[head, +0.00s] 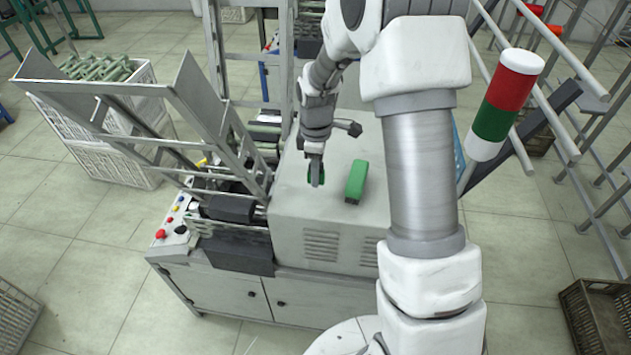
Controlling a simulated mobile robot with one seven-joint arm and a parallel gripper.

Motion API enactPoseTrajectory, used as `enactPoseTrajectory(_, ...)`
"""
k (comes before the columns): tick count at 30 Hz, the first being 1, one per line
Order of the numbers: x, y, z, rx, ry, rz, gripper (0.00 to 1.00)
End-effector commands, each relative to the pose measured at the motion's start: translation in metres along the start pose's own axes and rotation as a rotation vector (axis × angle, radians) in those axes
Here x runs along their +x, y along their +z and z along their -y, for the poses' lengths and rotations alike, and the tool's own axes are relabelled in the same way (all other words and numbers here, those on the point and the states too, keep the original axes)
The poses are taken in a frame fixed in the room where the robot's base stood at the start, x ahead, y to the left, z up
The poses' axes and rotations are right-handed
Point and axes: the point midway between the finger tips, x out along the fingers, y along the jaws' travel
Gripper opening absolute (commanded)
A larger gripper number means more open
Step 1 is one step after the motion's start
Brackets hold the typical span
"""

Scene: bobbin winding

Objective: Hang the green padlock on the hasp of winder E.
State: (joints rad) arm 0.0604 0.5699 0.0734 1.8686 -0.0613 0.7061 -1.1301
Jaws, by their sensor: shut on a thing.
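My gripper (316,172) points down over the top of the grey machine housing (315,215). It is shut on a small green thing (321,180), likely the green padlock, mostly hidden by the fingers. I cannot tell whether it touches the housing. A larger green block (357,181) with a dark end lies on the housing, just right of my gripper and apart from it. No hasp can be made out, and no letter shows which winder this is.
A control panel (172,222) with coloured buttons is at the machine's left front. Slanted metal plates (215,105) rise left of my gripper. A red, green and white cylinder (505,105) stands right. A white crate (110,140) of green rods sits behind left.

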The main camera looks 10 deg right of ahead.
Motion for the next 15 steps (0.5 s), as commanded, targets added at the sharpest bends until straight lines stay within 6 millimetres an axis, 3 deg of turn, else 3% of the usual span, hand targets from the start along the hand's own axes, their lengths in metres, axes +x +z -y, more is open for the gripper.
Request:
enactPoseTrajectory(9, 0.036, -0.002, 0.000, 0.000, -0.002, 0.000, 0.00)
enactPoseTrajectory(15, 0.041, -0.002, -0.001, 0.001, 0.001, -0.001, 0.00)
